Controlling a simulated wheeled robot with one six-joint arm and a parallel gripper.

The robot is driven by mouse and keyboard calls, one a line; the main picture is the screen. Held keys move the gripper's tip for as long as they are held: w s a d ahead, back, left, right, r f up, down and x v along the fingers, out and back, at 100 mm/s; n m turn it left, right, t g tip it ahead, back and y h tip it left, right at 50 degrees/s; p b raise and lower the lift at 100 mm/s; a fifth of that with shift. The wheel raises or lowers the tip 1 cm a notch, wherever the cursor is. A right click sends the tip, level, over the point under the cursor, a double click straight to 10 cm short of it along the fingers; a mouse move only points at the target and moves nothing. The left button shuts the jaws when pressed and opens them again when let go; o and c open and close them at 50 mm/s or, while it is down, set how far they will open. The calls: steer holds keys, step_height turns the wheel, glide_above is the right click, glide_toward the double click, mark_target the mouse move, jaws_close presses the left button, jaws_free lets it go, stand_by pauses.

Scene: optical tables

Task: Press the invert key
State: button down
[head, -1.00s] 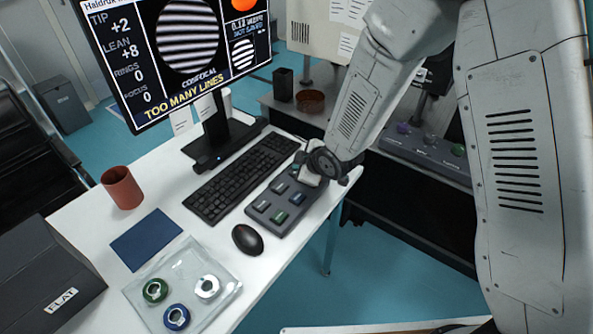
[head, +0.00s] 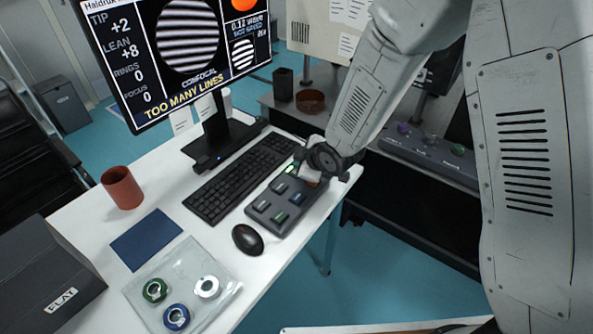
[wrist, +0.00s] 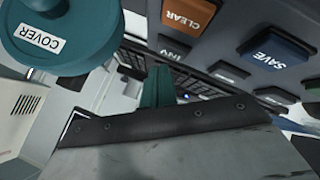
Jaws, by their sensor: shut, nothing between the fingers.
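The dark keypad (head: 257,213) lies on the white desk, right of the keyboard. In the wrist view its orange CLEAR key (wrist: 187,13), blue SAVE key (wrist: 277,54) and a grey key marked INV (wrist: 174,49), partly hidden, show close up. My gripper's teal fingers (wrist: 157,86) are shut and empty, just below the INV key in the picture; I cannot tell whether they touch it. In the head view my wrist covers the keypad's far end and hides the fingertips. The monitor (head: 190,50) shows stripes and "TOO MANY LINES".
A teal round piece marked COVER (wrist: 50,35) is close to the wrist camera. The keyboard (head: 240,180) and mouse (head: 247,239) are beside the keypad. A tray (head: 205,305) with rings, a blue mat (head: 146,239) and a red-brown cup (head: 122,188) stand to the left.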

steer(key=shift+r, duration=2.5)
steer(key=s+d+f+m+g+h, duration=0.1)
steer(key=s+d+f+m+h, duration=0.1)
steer(key=s+d+f, duration=0.1)
steer(key=shift+d+g, duration=0.15)
steer(key=shift+g, duration=0.25)
steer(key=s+d+r+m+g+h, duration=0.1)
steer(key=s+d+r+m, duration=0.3)
steer(key=s+d+r, duration=0.3)
steer(key=s+d+r+m+g+h, duration=0.1)
steer(key=s+d+r+m, duration=0.4)
steer(key=s, duration=0.8)
steer(key=s+d+r+m+g+h, duration=0.1)
steer(key=s+d+r+m, duration=0.3)
steer(key=s+d+r, duration=0.5)
steer(key=shift+s+r+m+g, duration=0.4)
steer(key=shift+s+r+g, duration=0.45)
steer(key=shift+r, duration=0.75)
steer(key=shift+s, duration=0.15)
